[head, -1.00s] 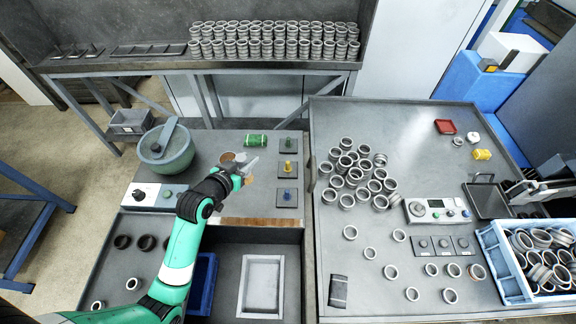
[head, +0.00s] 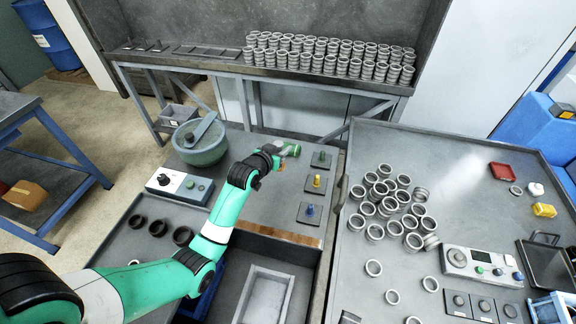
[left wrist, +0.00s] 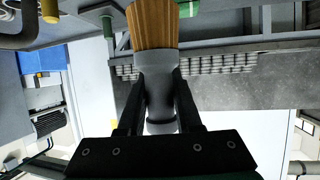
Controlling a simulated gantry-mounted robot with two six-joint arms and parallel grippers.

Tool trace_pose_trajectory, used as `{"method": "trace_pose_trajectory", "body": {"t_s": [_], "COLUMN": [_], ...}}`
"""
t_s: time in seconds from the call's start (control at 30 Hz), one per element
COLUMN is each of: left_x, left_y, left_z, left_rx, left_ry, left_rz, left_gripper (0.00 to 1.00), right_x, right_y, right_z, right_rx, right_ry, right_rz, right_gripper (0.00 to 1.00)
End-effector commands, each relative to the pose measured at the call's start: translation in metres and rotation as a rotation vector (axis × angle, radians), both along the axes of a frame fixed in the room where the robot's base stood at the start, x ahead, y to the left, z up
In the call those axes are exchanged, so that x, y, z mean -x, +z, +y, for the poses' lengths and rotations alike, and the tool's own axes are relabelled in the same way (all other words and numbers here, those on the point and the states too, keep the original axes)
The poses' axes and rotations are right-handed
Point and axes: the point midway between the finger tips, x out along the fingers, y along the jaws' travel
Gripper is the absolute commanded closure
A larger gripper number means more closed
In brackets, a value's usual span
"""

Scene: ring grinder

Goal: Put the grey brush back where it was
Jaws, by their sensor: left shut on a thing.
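The grey brush (left wrist: 158,95) is in the left wrist view, its grey handle between my left gripper's fingers (left wrist: 158,118) and its tan bristles (left wrist: 153,25) pointing to the top of the picture. My left gripper (head: 280,158) is shut on it. In the head view this gripper is over the back of the left bench, in front of a green cylinder (head: 291,150) that it partly hides. The brush is mostly hidden there by the gripper and wrist. My right gripper is not in view.
A green bowl (head: 203,150) and a control box (head: 178,187) stand left of my arm. Three dark pads with green, yellow and blue knobs (head: 317,183) lie right of the gripper. Many metal rings (head: 390,205) cover the right table. A shelf with stacked rings (head: 330,60) stands behind.

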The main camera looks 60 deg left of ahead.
Motion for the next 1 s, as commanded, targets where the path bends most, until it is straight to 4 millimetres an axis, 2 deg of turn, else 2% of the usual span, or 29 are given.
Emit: {"method": "trace_pose_trajectory", "body": {"t_s": [0.03, 0.1, 0.37, 0.47, 0.6, 0.97, 1.0], "left_x": [-0.008, -0.017, -0.027, -0.032, -0.03, -0.03, -0.03], "left_y": [-0.016, -0.027, -0.036, -0.047, -0.071, -0.075, -0.075], "left_z": [0.004, 0.008, 0.012, 0.014, 0.014, 0.014, 0.014], "left_rx": [0.002, 0.002, 0.0, 0.001, 0.001, 0.001, 0.001], "left_ry": [-0.001, -0.001, 0.0, 0.0, 0.0, 0.0, 0.0], "left_rz": [0.001, 0.0, 0.0, 0.001, 0.002, -0.001, -0.001], "left_gripper": [1.0, 1.0, 1.0, 1.0, 1.0, 1.0, 0.65], "right_x": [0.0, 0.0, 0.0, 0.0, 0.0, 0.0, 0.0], "right_y": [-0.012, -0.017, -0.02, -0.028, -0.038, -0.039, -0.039], "right_z": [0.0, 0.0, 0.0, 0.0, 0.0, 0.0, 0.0], "right_rx": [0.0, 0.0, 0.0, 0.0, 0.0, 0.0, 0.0], "right_ry": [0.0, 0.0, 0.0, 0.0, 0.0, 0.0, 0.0], "right_rz": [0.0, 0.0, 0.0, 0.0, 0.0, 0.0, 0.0], "right_gripper": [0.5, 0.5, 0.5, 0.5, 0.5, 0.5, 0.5]}}
